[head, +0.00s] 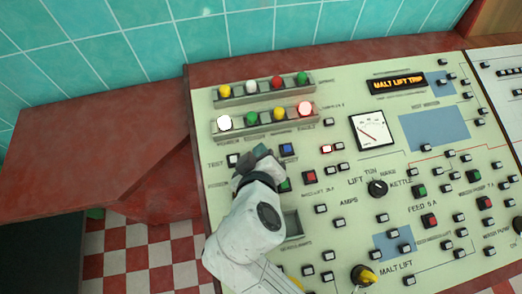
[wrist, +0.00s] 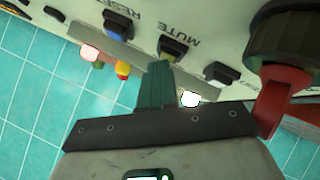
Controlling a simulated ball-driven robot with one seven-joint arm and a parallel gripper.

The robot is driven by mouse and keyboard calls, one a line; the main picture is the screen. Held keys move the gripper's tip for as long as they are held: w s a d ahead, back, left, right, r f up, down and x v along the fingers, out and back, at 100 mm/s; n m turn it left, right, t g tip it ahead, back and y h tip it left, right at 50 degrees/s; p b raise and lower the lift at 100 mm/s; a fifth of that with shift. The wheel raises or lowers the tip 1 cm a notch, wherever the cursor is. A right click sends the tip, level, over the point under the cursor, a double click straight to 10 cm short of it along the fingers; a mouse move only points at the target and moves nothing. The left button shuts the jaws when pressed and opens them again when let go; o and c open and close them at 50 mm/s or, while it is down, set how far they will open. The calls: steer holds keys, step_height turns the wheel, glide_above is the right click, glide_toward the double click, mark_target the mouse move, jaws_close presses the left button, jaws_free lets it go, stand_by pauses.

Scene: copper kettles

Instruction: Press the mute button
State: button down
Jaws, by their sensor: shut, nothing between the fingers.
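The mute button (wrist: 172,49) shows in the wrist view as a dark-framed button with a yellowish face beside the label MUTE. It sits between a blue reset button (wrist: 118,23) and a white button (wrist: 219,73). My gripper (wrist: 160,68) is shut and empty, and its fingertips point at the mute button, right at its edge. I cannot tell whether they touch it. In the head view my gripper (head: 261,152) is over the panel between the white test button (head: 233,160) and the blue button (head: 287,149), and hides the mute button there.
The pale control panel (head: 340,180) carries several other buttons, a dial gauge (head: 372,131) and a lit "MALT LIFT TRIP" display (head: 397,82). Two rows of lamps stand behind my gripper; a white lamp (head: 224,122) and a red lamp (head: 305,107) glow. A red part (wrist: 282,95) is close by in the wrist view.

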steer(key=shift+f, duration=0.1)
steer(key=shift+s+r+p, duration=0.2)
steer(key=shift+r+p, duration=0.55)
steer(key=r+p, duration=0.3)
steer(key=s+r+p, duration=0.1)
steer(key=r, duration=0.1)
steer(key=shift+d+p, duration=0.15)
steer(key=shift+p, duration=0.2)
